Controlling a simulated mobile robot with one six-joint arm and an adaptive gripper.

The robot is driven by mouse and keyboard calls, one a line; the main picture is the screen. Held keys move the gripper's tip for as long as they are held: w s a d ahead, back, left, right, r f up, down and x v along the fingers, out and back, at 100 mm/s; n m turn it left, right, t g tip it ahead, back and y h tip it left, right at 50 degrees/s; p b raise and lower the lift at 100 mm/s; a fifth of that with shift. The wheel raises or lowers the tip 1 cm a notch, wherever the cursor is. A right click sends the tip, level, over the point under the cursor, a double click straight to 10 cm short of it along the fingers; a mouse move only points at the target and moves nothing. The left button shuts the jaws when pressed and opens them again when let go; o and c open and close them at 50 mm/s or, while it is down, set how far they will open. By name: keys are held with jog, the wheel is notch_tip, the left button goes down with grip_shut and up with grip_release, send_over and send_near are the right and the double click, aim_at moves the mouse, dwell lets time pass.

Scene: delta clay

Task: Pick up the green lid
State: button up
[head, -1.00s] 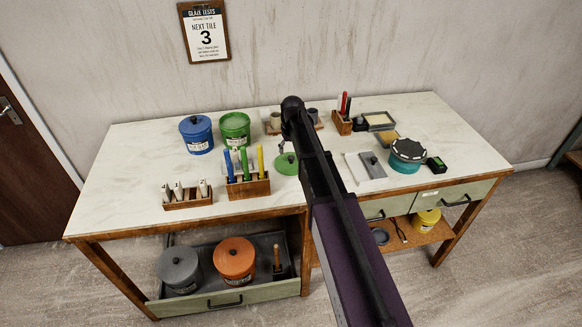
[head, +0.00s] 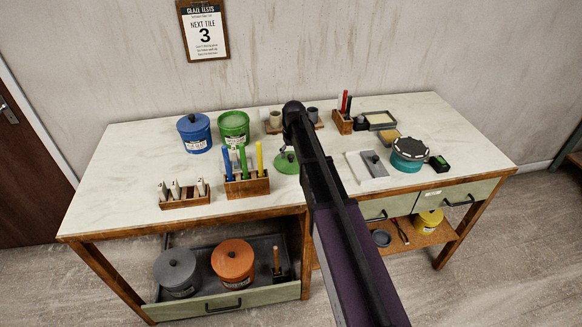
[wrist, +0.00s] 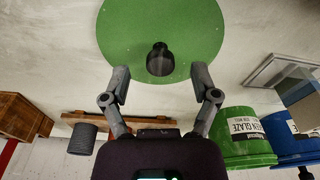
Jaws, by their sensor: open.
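The green lid (head: 283,168) lies on the white bench top, just left of my arm, which covers part of it in the head view. In the wrist view the lid (wrist: 125,30) is a flat green disc with a dark knob (wrist: 160,62) at its middle. My gripper (wrist: 161,76) is open, with one grey finger on each side of the knob. The fingertips overlap the lid's edge in the picture. I cannot tell whether they touch the lid. The green glaze bucket (head: 234,127) stands behind it, to the left.
A wooden holder (head: 247,186) with coloured tools stands close left of the lid. A blue bucket (head: 195,133) is at the back left. A teal pot (head: 407,163) is to the right.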

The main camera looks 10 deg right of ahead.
jog(key=shift+w+f+b, duration=0.1)
jog(key=shift+f+b, duration=0.5)
jog(key=shift+f, duration=0.3)
grip_shut()
